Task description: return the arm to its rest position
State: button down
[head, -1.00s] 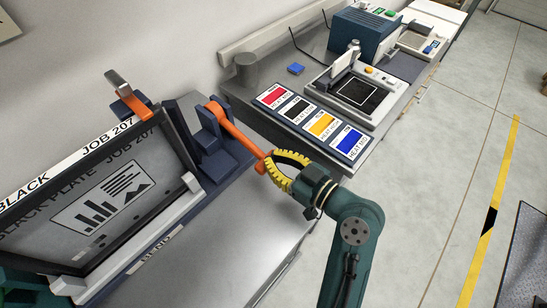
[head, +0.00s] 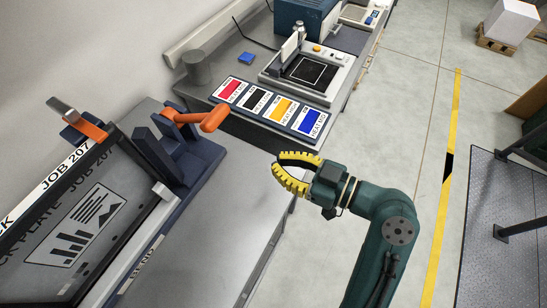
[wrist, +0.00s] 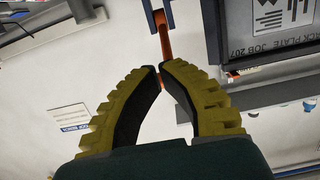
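My gripper (head: 277,164) is at mid-picture in the head view, over the right edge of the grey bench. Its two yellow ribbed fingers bow outward and their tips come together; it is shut with nothing between them. It also shows in the wrist view (wrist: 160,67). The orange lever (head: 212,119) on the dark blue press sticks out to the right, apart from my gripper to its upper left. In the wrist view the lever (wrist: 164,40) shows beyond the fingertips, partly hidden by the right finger.
A black-plate panel (head: 75,225) marked JOB 207 stands tilted at left. The ink strip (head: 270,108) with red, black, yellow and blue patches lies on the bench behind. A dark railed platform (head: 500,230) is at right. Open floor (head: 415,90) lies between.

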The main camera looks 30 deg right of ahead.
dwell(0.4)
jog(key=w+a+r+n, duration=0.25)
jog(key=a+r, duration=0.35)
jog(key=a, duration=0.3)
jog(key=w+a+r+n, duration=0.1)
jog(key=w+a+r, duration=0.3)
jog(key=a, duration=0.5)
jog(key=s+d+r+m+t+h, duration=0.4)
jog(key=d+r+m+h, duration=0.1)
jog(key=r, duration=0.3)
jog(key=s+d+r+m+t+h, duration=0.5)
jog(key=d+r, duration=0.1)
jog(key=r, duration=0.3)
notch_tip(320, 180, up, 34)
jog(key=m+p, duration=0.1)
jog(key=p, duration=3.3)
jog(key=shift+w+a+p, duration=0.15)
jog(key=shift+w+p, duration=0.15)
